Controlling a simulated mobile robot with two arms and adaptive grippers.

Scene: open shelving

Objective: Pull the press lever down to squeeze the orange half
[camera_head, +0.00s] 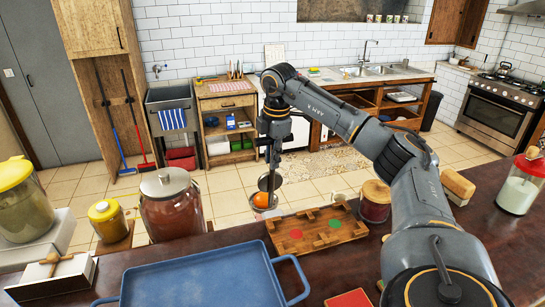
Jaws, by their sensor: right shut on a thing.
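The citrus press (269,183) stands at the far edge of the dark counter, in the middle of the view. An orange half (261,200) shows as a bright orange spot in it, below a dark metal cup. My right arm reaches in from the right, and my right gripper (272,150) points down just above the press. It is shut on the press lever, which is mostly hidden by the fingers and small in the view. A gap shows between the raised cup and the lower part of the press. My left gripper is not in view.
A wooden tray (290,245) with red and green discs lies in front of the press. A blue tray (165,278) fills the near counter. A large brown jar (172,210) stands left of the press, and a lidded red jar (375,207) stands to the right.

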